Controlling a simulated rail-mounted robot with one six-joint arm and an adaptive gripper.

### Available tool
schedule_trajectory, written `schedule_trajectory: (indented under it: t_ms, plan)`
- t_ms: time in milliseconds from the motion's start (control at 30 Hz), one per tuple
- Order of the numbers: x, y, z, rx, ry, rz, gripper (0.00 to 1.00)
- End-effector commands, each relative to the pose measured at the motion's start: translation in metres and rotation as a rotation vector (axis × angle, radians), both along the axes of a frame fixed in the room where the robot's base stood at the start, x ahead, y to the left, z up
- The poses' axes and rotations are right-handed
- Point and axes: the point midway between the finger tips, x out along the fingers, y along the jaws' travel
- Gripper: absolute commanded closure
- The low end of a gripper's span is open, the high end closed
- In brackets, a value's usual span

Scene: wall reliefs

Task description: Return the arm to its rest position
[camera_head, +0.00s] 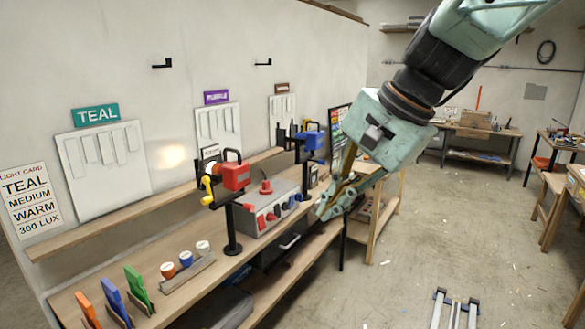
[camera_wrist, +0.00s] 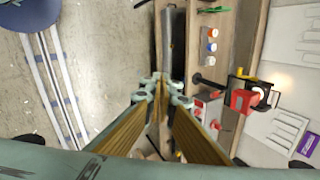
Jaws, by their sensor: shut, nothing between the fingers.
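My gripper (camera_head: 333,203) hangs at the end of my teal arm in the head view. It is in the air in front of the right part of the workbench, pointing down and to the left. In the wrist view my gripper (camera_wrist: 160,82) shows its fingertips together with nothing between them. The fingers look brassy, with pale teal tips. The gripper appears apart from the bench and the things on it.
The bench (camera_head: 185,308) carries a red lamp (camera_head: 236,175) on a stand, a blue lamp (camera_head: 312,140), a grey control box (camera_head: 272,210) and coloured panels (camera_head: 112,296). Relief boards (camera_head: 103,163) hang on the wall. Open floor (camera_head: 430,235) lies to the right, with rails (camera_head: 455,310).

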Motion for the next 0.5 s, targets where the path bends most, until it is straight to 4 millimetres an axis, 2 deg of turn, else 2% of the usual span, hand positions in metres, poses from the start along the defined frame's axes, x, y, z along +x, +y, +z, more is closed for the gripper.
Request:
schedule_trajectory:
  t_ms: [100, 500]
  plan:
    - [-0.025, -0.009, 0.002, -0.044, -0.023, 0.049, 1.0]
    - [-0.103, -0.041, 0.001, -0.198, -0.088, 0.215, 1.0]
